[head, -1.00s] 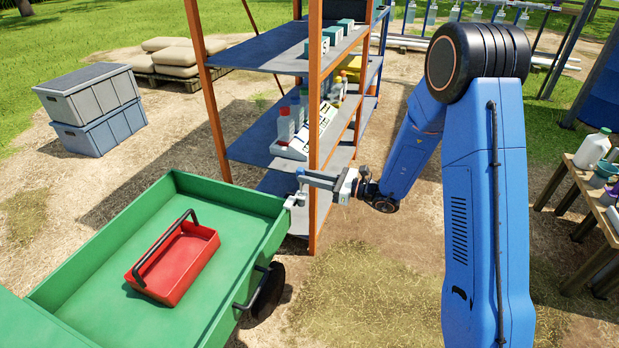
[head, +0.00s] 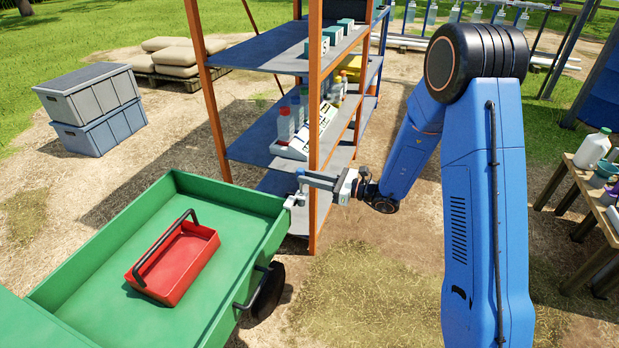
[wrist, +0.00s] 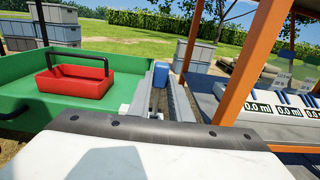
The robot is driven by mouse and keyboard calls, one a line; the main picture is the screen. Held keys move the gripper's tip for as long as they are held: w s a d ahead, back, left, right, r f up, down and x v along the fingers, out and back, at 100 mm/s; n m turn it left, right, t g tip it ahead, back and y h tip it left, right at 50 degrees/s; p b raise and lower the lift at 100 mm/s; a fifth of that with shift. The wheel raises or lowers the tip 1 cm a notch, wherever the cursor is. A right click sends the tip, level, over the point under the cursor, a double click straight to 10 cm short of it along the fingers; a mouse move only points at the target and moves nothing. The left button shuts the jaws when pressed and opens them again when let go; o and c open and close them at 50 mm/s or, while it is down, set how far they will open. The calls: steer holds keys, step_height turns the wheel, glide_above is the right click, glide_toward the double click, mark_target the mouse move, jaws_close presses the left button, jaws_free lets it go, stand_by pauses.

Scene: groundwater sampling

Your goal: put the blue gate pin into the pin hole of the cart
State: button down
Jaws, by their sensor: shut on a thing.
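The green cart (head: 90,290) stands at the lower left in the head view, and its side wall shows at the left in the wrist view (wrist: 22,92). My gripper (head: 303,181) is at the cart's right back corner. It is shut on the blue gate pin (wrist: 160,74), whose blue top shows between the fingers in the wrist view. The pin looks roughly upright. A small pale fitting (head: 291,201) sits at the cart corner just below the fingertips. The pin's lower end and the pin hole are hidden, so I cannot tell whether the pin is in it.
A red tray with a handle (head: 190,262) lies in the cart. A shelf with orange posts (head: 314,130) stands close behind my gripper, with bottles and instruments on it. Stacked crates (head: 95,115) are at the back left, and a wooden table (head: 575,183) is at the right.

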mark_target(302, 191)
steer(key=shift+f, duration=3.35)
steer(key=c, duration=1.5)
jaws_free()
steer(key=shift+c, duration=0.2)
steer(key=shift+d, duration=0.15)
steer(key=v, duration=1.7)
steer(key=shift+s+r, duration=0.1)
